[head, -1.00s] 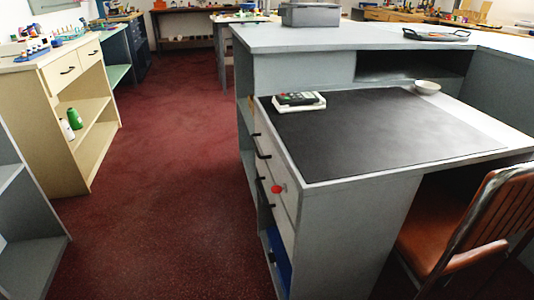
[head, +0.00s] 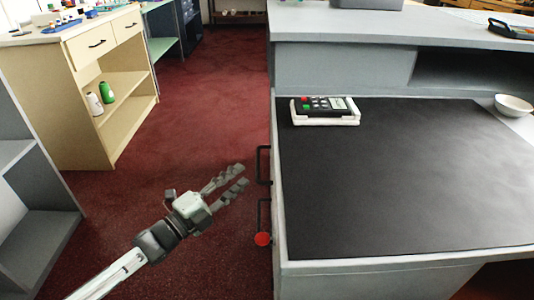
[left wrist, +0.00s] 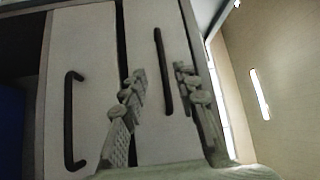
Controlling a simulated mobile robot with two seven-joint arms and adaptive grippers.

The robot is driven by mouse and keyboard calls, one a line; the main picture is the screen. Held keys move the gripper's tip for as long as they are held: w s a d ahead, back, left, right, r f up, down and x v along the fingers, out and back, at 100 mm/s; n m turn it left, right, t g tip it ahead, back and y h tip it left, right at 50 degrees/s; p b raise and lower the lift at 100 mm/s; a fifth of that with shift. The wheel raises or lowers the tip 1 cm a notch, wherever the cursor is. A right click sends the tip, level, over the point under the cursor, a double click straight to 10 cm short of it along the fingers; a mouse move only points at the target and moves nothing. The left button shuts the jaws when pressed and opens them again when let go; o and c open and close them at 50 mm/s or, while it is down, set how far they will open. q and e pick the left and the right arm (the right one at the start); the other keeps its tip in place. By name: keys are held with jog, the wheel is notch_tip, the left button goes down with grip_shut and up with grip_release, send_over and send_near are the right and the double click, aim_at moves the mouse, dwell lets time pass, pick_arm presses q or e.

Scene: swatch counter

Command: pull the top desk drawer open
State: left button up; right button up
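The grey desk (head: 400,262) stands at the right, with its drawer fronts on its left side, seen almost edge-on in the head view. A black bar handle (head: 263,166) sticks out near the desktop. In the left wrist view, the top drawer front (left wrist: 165,135) has a black handle (left wrist: 163,75), and the adjacent drawer has another handle (left wrist: 74,120). My left gripper (head: 243,175) is open and empty, left of the handles. In the wrist view its fingers (left wrist: 160,74) lie on either side of the top handle, apparently without touching it. The drawers look shut. My right gripper is out of view.
A calculator-like device (head: 325,108) and a white bowl (head: 513,105) are on the desktop. A cream cabinet (head: 85,120) stands at the left. Red carpet lies free between.

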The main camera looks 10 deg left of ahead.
aim_at(258, 160)
pick_arm(q)
jog(key=x, duration=0.7)
jog(key=shift+w+d+r, duration=0.15)
jog(key=shift+w+r, duration=0.05)
jog(key=shift+r, duration=0.05)
grip_shut()
